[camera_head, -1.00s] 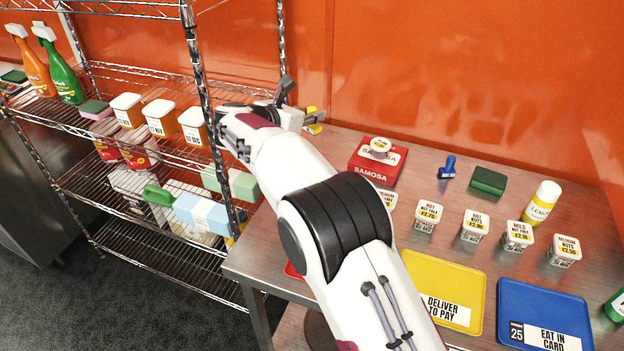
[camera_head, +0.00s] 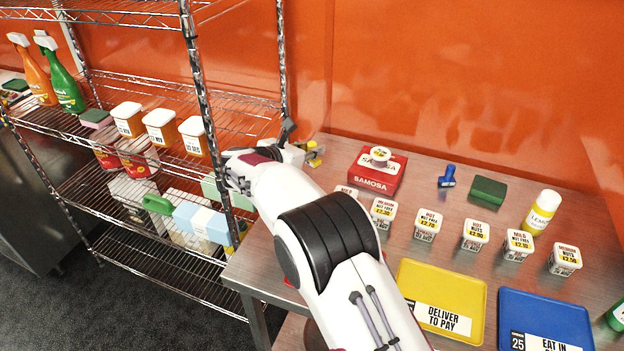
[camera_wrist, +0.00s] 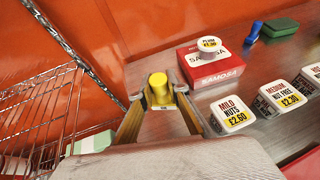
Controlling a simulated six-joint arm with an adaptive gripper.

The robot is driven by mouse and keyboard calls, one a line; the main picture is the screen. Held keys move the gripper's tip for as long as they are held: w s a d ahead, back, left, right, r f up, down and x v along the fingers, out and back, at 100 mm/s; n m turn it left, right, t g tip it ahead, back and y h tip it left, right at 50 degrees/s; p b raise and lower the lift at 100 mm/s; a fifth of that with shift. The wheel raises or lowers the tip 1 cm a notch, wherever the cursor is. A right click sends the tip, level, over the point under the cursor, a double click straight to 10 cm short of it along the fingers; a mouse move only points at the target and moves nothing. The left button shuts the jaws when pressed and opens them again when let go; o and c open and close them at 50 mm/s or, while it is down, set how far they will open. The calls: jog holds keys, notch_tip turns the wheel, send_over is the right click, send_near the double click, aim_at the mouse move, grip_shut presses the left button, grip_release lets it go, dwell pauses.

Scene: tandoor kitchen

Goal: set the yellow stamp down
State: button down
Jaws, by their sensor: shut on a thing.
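The yellow stamp (camera_wrist: 160,88) is upright between the two fingers of my gripper (camera_wrist: 157,104) in the wrist view, with its round top showing. My gripper is shut on it. In the head view the yellow stamp (camera_head: 316,153) shows small at the end of my gripper (camera_head: 306,152), partly hidden by it. It is at the back left end of the steel table (camera_head: 420,170), left of the samosa box. I cannot tell whether its base touches the table.
The red samosa box (camera_head: 377,182) with a small tub on top stands to the right. Spice tubs (camera_head: 429,224) stand in front. The wire rack (camera_head: 205,90) is close on the left.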

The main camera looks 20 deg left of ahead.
aim_at(312, 164)
jog(key=shift+f, duration=2.45)
jog(key=shift+f, duration=1.9)
jog(key=shift+f, duration=0.1)
jog(key=c, duration=2)
grip_release()
jog(key=shift+o, duration=0.2)
jog(key=shift+v, duration=0.9)
jog(key=v, duration=1)
jog(key=shift+s+a, duration=0.1)
jog(key=shift+s, duration=0.05)
